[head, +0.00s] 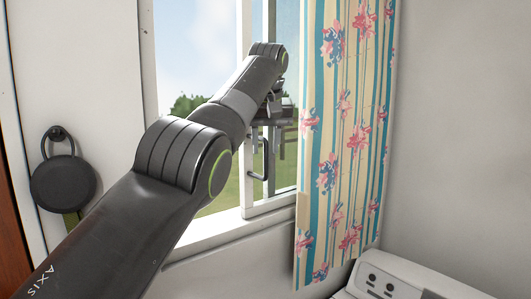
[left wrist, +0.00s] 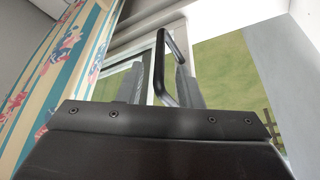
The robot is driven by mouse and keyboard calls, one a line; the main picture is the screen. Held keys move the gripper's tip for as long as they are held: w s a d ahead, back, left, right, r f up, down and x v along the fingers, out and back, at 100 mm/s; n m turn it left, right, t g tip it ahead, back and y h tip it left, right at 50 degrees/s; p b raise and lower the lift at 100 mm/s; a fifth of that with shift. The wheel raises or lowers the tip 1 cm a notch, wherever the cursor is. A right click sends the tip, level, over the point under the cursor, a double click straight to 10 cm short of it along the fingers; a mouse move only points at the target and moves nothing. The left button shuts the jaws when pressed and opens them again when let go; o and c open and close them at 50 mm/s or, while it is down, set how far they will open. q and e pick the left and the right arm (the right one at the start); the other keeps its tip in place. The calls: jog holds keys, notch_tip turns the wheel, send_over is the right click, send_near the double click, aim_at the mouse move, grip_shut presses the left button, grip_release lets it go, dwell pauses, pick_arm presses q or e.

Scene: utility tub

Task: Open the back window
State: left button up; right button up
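The back window (head: 248,205) has a white frame, with sky and grass showing through it. A dark bar handle (head: 264,162) is on its white sash; it also shows in the left wrist view (left wrist: 159,68), rising between the fingers. My left gripper (head: 266,140) is at the sash, by the upper part of the handle. Its two fingers are apart, one on each side of the handle in the left wrist view (left wrist: 163,86). I cannot tell whether either finger touches the bar. My arm hides part of the window's left side and sill. My right gripper is out of view.
A flowered, striped curtain (head: 340,130) hangs close to the right of the gripper. A white appliance with dark knobs (head: 400,280) stands at lower right. A round black object (head: 62,184) hangs on the wall at left.

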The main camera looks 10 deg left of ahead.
pick_arm(q)
jog(key=p+v, duration=0.4)
jog(key=v, duration=0.9)
jog(key=shift+s, duration=0.15)
jog(key=shift+d, duration=0.15)
jog(key=shift+c, duration=0.3)
